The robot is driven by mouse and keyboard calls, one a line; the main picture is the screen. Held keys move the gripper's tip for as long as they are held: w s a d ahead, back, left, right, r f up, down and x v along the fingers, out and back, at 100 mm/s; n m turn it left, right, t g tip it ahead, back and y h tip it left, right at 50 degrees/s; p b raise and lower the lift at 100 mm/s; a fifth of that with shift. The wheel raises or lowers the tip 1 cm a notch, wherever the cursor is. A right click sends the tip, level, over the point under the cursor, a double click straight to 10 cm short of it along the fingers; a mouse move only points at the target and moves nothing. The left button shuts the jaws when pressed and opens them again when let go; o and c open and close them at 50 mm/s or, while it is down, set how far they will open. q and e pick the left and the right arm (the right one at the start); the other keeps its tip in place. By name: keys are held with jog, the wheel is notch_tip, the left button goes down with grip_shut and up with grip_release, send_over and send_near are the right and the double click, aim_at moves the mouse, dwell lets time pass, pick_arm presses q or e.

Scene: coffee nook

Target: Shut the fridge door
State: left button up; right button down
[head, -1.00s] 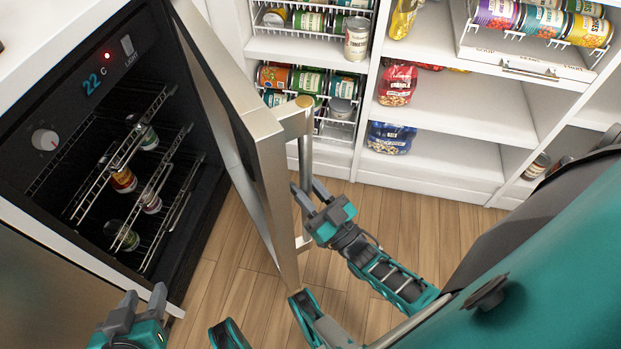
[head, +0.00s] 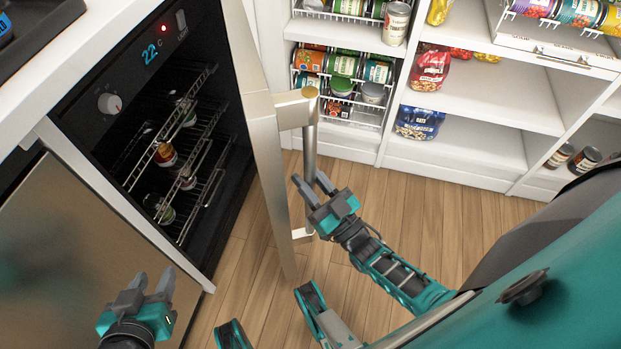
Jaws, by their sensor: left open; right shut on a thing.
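The fridge (head: 120,135) stands at the left with its dark inside and wire racks showing. Its metal-edged door (head: 262,130) is ajar, swung out to the right of the opening. The vertical bar handle (head: 310,140) is on the door's right face. My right gripper (head: 309,183) is shut on the lower part of this handle, one finger on either side. My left gripper (head: 152,283) is open and empty, in front of the lower steel panel and apart from the door.
Jars and cans (head: 165,155) stand on the fridge racks. White shelves (head: 470,135) with cans and bags line the back. A white counter (head: 90,50) tops the fridge.

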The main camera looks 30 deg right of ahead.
jog(key=shift+a, duration=0.35)
jog(key=shift+w, duration=0.1)
jog(key=c, duration=0.9)
grip_release()
jog(key=shift+f, duration=0.1)
